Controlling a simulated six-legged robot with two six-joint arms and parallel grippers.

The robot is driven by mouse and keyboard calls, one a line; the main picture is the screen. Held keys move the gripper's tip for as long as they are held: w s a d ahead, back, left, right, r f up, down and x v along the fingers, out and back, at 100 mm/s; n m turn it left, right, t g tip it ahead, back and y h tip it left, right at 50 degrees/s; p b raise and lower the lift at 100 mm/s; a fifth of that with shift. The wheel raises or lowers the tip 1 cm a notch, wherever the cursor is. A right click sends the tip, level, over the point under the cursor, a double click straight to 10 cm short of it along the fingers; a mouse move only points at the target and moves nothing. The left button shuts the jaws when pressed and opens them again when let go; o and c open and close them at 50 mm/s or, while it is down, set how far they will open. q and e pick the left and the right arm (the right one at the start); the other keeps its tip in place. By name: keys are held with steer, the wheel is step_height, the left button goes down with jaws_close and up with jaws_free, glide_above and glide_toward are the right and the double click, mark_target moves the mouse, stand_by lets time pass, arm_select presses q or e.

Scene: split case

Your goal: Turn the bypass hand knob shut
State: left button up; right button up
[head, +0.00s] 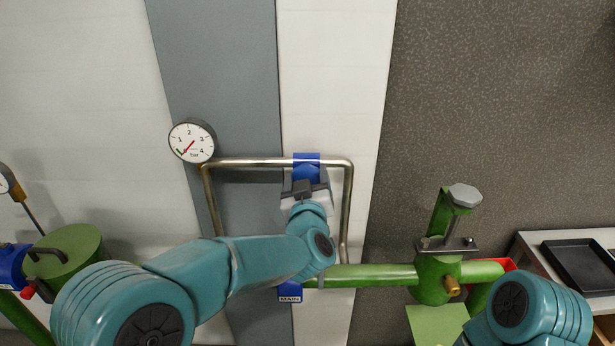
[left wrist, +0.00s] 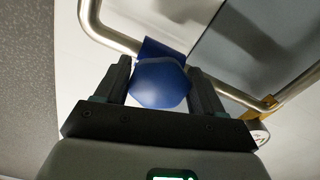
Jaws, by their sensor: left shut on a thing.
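The blue hand knob (head: 306,174) sits on the upper run of the metal bypass pipe loop (head: 240,163). My left gripper (head: 306,187) is at the knob from below and in front, and hides its lower part. In the left wrist view the knob (left wrist: 161,84) lies between the two dark fingers of my left gripper (left wrist: 160,78), which is shut on it. How far the knob is turned cannot be told. My right gripper is out of view; only my right arm shows at the lower right.
A round gauge (head: 192,141) is at the loop's upper left corner. Below runs a green pipe (head: 375,275) with a blue MAIN tag (head: 290,297) and a green valve (head: 437,280) with a grey-topped post. A dark tray (head: 580,265) lies at right; a green cylinder (head: 70,250) stands at left.

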arm_select(q)
steer(key=shift+f, duration=0.1)
stand_by(0.3)
steer(key=o, duration=1)
steer(key=shift+c, duration=0.2)
steer(key=s+b, duration=0.3)
steer(key=s, duration=1.3)
steer(key=shift+s, duration=0.2)
steer(key=shift+a, duration=0.1)
